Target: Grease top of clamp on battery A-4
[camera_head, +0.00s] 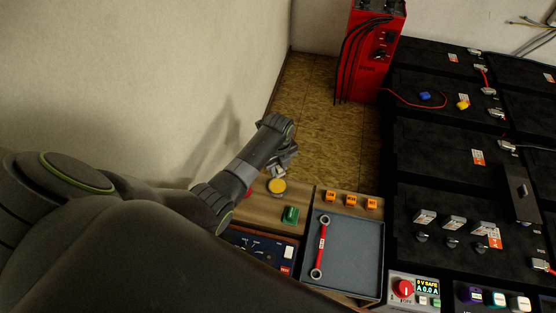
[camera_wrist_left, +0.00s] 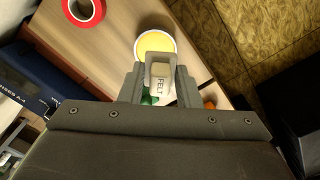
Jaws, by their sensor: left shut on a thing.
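My left gripper (camera_head: 285,160) is shut on a pale felt applicator (camera_wrist_left: 160,72) marked "FELT", seen between the fingers in the left wrist view. In that view the gripper (camera_wrist_left: 160,88) is at the near side of a round tin of yellow grease (camera_wrist_left: 153,43). The tin (camera_head: 277,187) stands on the wooden bench top in the head view. I cannot tell whether the felt touches the grease. Black batteries (camera_head: 440,135) fill the right side, with grey clamps such as one (camera_head: 496,113) on their terminals. I cannot read which battery is A-4. My right gripper is out of view.
A red roll (camera_wrist_left: 84,12) is on the bench. A red cabinet (camera_head: 372,50) with cables stands behind.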

